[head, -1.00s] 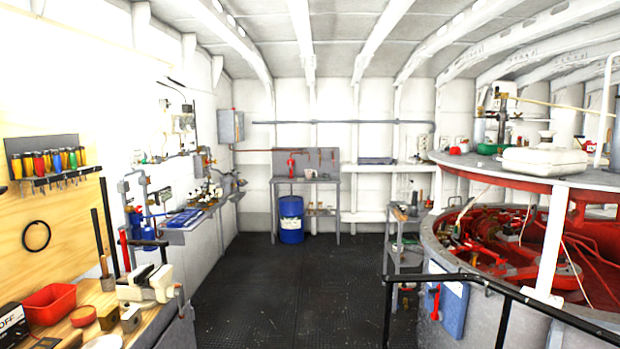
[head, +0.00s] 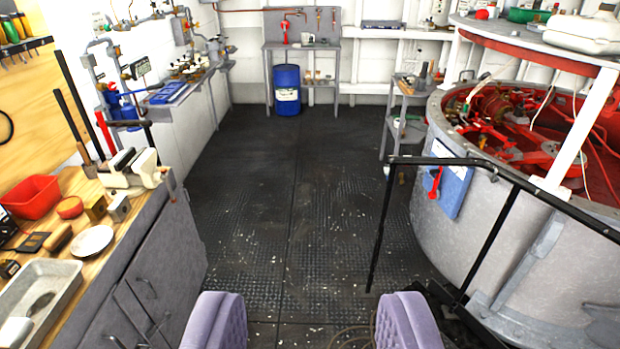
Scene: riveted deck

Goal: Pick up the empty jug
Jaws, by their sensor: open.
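My gripper (head: 312,318) shows at the bottom edge as two purple padded fingers. They are wide apart, with only dark floor visible between them. I cannot pick out the empty jug with certainty. A white, rounded container (head: 588,32) lies on the upper deck of the round grey-and-red machine at the top right, far from my gripper and cut by the frame edge; I cannot tell whether it is a jug.
A workbench (head: 128,235) on the left holds a red bin (head: 31,197), a white plate (head: 93,240) and a metal tray (head: 32,300). A black railing (head: 378,225) and the round machine (head: 480,225) stand right. A blue drum (head: 287,90) is at the back. The middle floor is clear.

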